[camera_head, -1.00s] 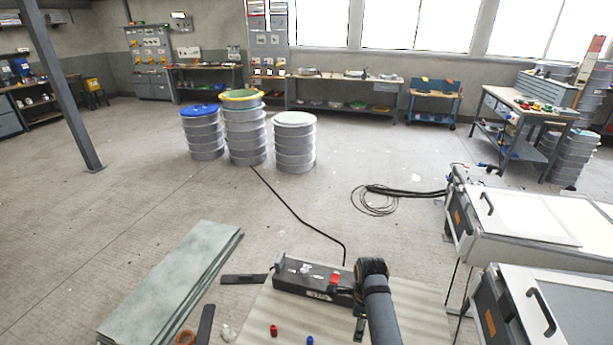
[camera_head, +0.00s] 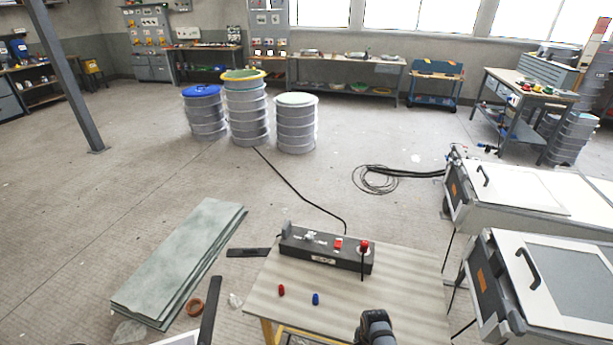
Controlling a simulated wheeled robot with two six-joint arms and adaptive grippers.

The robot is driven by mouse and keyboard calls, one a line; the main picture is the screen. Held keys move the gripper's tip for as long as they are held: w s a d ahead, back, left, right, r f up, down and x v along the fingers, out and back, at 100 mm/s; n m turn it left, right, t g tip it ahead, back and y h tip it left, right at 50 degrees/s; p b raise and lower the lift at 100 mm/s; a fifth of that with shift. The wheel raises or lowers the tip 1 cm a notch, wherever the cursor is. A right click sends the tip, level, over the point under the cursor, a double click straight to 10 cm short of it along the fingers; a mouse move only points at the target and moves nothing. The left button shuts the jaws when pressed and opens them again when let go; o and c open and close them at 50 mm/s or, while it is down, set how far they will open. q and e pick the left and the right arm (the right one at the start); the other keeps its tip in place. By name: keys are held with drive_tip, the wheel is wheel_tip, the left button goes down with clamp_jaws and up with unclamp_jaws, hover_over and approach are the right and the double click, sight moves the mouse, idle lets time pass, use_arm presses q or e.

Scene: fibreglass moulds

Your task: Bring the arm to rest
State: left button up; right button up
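A dark rounded part of one of my arms shows at the bottom edge of the head view, right of centre, in front of the table (camera_head: 415,292). No gripper fingers show on it. My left gripper and my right gripper are both outside the view. A black control box (camera_head: 325,250) lies on the far part of the table, with a red switch and small fittings on top. A red knob (camera_head: 364,245) on a dark stem stands at its right end. The arm part is apart from the box in the picture.
A red piece (camera_head: 281,290) and a blue piece (camera_head: 316,299) stand on the table. Greenish sheets (camera_head: 180,262) lie on the left. White-lidded cabinets (camera_head: 530,275) stand close on the right. Drums (camera_head: 247,110) stand farther back. Open floor lies between.

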use_arm(q)
drive_tip(key=f, duration=0.1)
drive_tip(key=f+b, duration=0.2)
drive_tip(key=shift+s, duration=0.25)
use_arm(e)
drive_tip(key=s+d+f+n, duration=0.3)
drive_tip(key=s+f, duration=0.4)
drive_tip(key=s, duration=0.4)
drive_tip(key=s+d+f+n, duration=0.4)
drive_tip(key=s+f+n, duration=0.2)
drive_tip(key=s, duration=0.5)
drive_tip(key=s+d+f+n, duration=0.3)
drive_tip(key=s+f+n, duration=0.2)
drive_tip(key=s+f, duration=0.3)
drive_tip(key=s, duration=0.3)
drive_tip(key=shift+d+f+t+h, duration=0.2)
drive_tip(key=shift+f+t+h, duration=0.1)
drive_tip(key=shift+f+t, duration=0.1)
